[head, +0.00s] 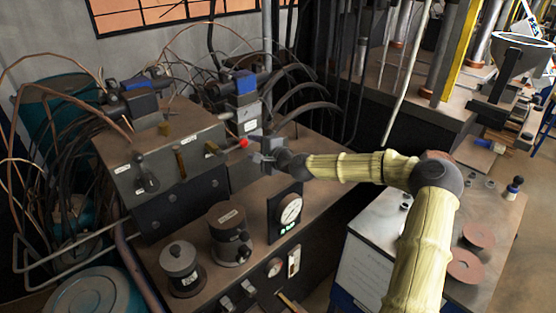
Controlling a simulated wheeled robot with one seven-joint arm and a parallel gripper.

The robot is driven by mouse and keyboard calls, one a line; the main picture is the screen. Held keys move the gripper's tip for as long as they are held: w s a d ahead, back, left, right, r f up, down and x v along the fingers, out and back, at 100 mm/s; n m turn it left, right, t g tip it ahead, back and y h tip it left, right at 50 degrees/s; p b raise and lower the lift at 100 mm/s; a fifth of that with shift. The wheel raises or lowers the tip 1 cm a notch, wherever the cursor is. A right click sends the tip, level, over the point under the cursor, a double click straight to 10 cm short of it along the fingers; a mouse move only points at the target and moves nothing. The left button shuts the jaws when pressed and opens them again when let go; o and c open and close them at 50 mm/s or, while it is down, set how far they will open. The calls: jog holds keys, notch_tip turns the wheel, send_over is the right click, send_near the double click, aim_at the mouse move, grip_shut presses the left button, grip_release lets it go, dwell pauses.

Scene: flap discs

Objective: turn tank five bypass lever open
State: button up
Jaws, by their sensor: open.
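A grey valve box (165,150) stands on the bench at the left, with several levers on its front face. One lever (216,149) at the box's right end reaches toward a red knob (243,143). A brass lever (180,161) and a dark lever (146,176) sit further left. The small white labels are too small to read, so I cannot tell which lever is tank five's bypass. My gripper (256,149) is open, pointing left, just right of the red knob. I cannot tell whether it touches the knob.
A pressure gauge (290,212) stands below my gripper. Two dark cylindrical pots (230,236) (180,267) stand on the bench front. Hoses and cables crowd behind the box. A metal cart (362,248) with reddish discs (465,265) is at the right.

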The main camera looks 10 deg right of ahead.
jog(key=b+v, duration=0.1)
jog(key=v, duration=1)
jog(key=shift+s, duration=0.35)
jog(key=shift+d, duration=0.25)
